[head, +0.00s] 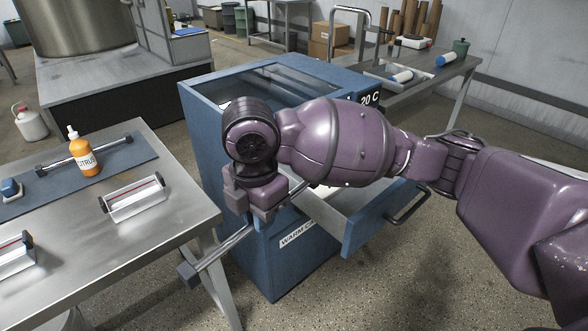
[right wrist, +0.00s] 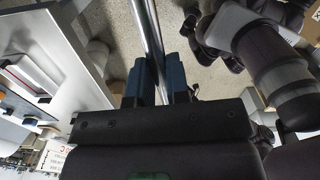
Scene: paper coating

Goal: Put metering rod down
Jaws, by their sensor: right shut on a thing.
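My right gripper (head: 250,208) is shut on a metering rod (head: 223,248), a long bright metal rod with a dark block at its lower left end. The rod slants up to the right and passes behind my gripper in the head view, in front of the blue cabinet and beside the steel table. In the right wrist view the rod (right wrist: 150,35) runs between the two blue fingers (right wrist: 158,78), with floor behind it. Another rod (head: 85,152) with dark ends lies on the blue mat (head: 55,184) on the left table. My left gripper is not in view.
The steel table (head: 165,218) holds an orange bottle (head: 84,155) and two clear-sided applicators, one of them near the right edge (head: 135,199). The blue cabinet (head: 205,150) has its drawer (head: 372,215) pulled open behind my right arm. A back table (head: 440,78) stands far right.

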